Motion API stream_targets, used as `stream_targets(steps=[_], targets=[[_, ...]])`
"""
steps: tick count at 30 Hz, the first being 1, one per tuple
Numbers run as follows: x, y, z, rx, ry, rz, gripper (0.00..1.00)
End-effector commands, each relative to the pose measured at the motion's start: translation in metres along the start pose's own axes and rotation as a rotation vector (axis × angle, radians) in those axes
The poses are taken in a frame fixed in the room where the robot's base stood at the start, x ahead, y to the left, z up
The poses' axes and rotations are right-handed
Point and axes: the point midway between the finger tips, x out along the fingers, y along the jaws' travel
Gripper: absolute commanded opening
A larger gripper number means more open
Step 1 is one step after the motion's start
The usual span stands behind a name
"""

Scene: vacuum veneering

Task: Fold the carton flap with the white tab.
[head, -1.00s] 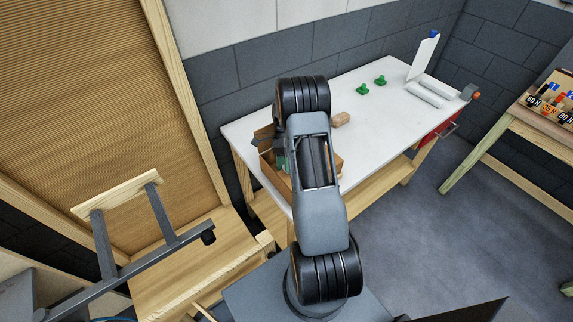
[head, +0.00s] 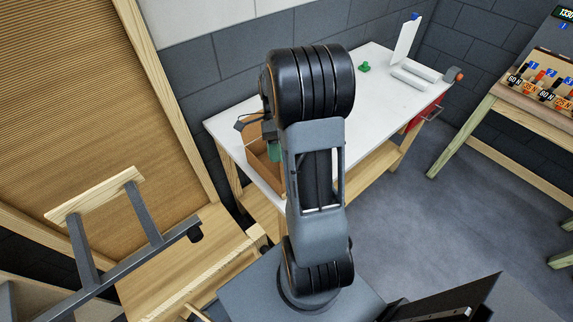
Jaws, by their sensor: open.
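The brown carton (head: 262,165) stands open on the near left end of the white table, partly hidden behind my arm. I cannot make out its white tab or tell which flap carries it. My gripper (head: 248,122) shows only in part as dark pieces at the carton's upper left edge, and its jaws are open. My arm hides the rest of it, and I cannot tell whether it touches the carton.
The white table (head: 376,80) carries a green knob (head: 365,67), white rolls (head: 415,78) and an upright white panel (head: 406,40). A wooden bench with several labelled tools (head: 545,90) stands at the right. Grey floor (head: 400,225) lies clear between them.

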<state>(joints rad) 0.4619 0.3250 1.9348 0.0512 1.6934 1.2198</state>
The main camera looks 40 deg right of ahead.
Motion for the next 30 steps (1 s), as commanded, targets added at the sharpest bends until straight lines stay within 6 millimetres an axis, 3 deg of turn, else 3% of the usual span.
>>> stream_targets(steps=[10, 25, 30], targets=[[0.017, 0.041, 0.009, 0.001, 0.000, -0.001, 0.51], [0.021, 0.049, 0.012, 0.001, 0.000, 0.001, 0.51], [0.021, 0.050, 0.017, -0.065, 0.037, -0.041, 0.35]])
